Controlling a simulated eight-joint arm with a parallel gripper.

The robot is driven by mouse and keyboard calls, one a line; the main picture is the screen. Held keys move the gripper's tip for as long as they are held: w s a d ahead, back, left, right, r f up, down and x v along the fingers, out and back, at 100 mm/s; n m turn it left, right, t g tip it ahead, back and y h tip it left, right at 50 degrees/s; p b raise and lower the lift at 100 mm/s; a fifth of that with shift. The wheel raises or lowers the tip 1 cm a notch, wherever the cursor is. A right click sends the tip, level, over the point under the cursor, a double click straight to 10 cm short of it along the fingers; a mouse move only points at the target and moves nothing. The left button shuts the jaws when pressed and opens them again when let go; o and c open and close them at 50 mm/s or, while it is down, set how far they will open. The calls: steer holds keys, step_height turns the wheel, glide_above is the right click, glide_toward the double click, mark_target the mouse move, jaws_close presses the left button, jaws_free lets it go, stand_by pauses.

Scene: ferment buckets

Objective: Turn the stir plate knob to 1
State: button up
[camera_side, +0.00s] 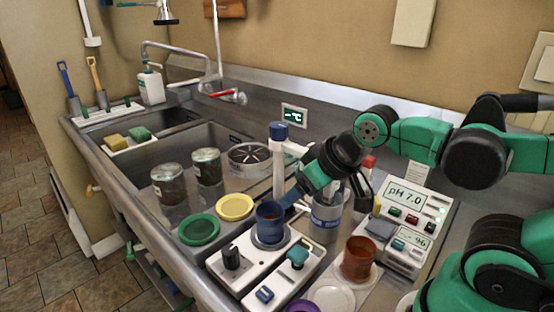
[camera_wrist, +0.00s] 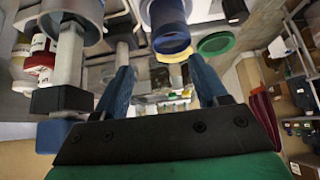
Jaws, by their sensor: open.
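The white stir plate unit (camera_side: 213,264) stands at the counter's front in the side view. A black knob (camera_side: 231,257) is on its left part, a teal knob (camera_side: 297,254) on its right part and a blue button (camera_side: 265,294) near its front edge. I cannot read any numbers by the knobs. A blue cup (camera_side: 270,219) stands on the unit behind the knobs. My gripper (camera_side: 290,199) is above and behind the unit, close to the cup. In the wrist view my gripper (camera_wrist: 161,70) has its two blue fingers apart with nothing held between them.
A green lid (camera_side: 199,229) and a yellow lid (camera_side: 235,207) lie left of the unit. A brown cup (camera_side: 358,259) and a pH meter (camera_side: 405,205) stand to the right. A white column with a blue cap (camera_side: 278,132) rises beside my gripper. Two jars (camera_side: 168,184) stand farther left.

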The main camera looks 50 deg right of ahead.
steer(key=w+a+n+g, duration=0.4)
steer(key=a+n, duration=0.2)
steer(key=n, duration=0.1)
steer(key=n+g, duration=0.3)
steer(key=n, duration=0.2)
glide_above(229, 249)
steer(key=f, duration=0.3)
steer(key=shift+d+f, duration=0.2)
steer(key=shift+f, duration=0.15)
steer(key=shift+a+f+n, duration=0.25)
steer(key=shift+f+n, duration=0.05)
steer(key=shift+f, duration=2.75)
jaws_close()
